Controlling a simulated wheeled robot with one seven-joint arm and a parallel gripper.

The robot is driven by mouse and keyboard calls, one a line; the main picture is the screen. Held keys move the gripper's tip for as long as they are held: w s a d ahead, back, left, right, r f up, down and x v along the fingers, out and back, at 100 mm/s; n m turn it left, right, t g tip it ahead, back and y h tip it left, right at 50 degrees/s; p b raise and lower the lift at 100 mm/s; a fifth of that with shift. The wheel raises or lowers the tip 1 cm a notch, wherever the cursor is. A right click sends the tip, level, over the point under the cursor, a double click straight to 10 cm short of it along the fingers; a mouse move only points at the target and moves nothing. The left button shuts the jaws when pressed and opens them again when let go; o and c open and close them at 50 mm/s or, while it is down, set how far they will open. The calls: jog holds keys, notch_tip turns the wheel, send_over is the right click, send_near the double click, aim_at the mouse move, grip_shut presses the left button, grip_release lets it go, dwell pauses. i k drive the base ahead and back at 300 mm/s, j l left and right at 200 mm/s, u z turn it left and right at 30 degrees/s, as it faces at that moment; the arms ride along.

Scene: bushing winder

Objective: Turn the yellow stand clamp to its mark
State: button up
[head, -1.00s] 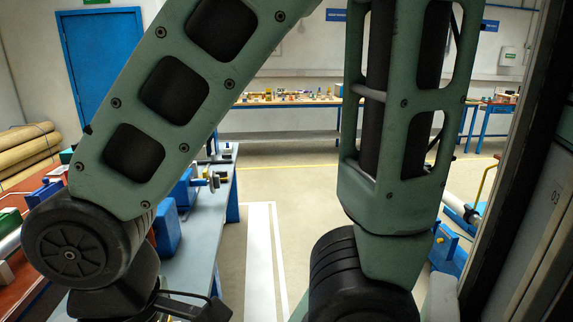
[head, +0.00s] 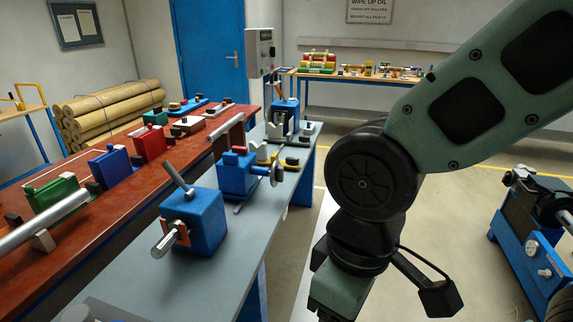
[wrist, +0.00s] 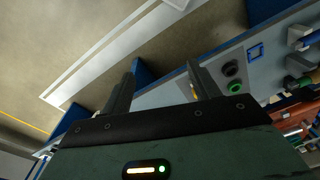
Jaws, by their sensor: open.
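No yellow stand clamp can be made out for sure. In the head view my wrist hangs right of the bench, and the fingers are cut off by the lower edge.
The grey bench (head: 150,270) carries a blue block with a handle (head: 200,222) and a blue vise-like unit (head: 237,175). A red-brown bench (head: 105,198) stands to its left. A blue machine (head: 530,265) stands at the right. The floor between is clear.

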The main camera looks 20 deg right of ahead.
aim_at(291, 161)
jog(key=i+l, duration=0.15)
jog(key=l, duration=0.2)
jog(key=i+l, duration=0.15)
jog(key=l, duration=0.2)
jog(key=i+l, duration=0.2)
jog(key=i, duration=0.25)
jog(key=i+l, duration=0.15)
jog(key=i, duration=0.35)
jog(key=i+l, duration=0.2)
jog(key=i, duration=0.25)
jog(key=i+l, duration=0.2)
jog(key=i, duration=0.3)
jog(key=i+l, duration=0.15)
jog(key=i, duration=0.3)
jog(key=u, duration=0.05)
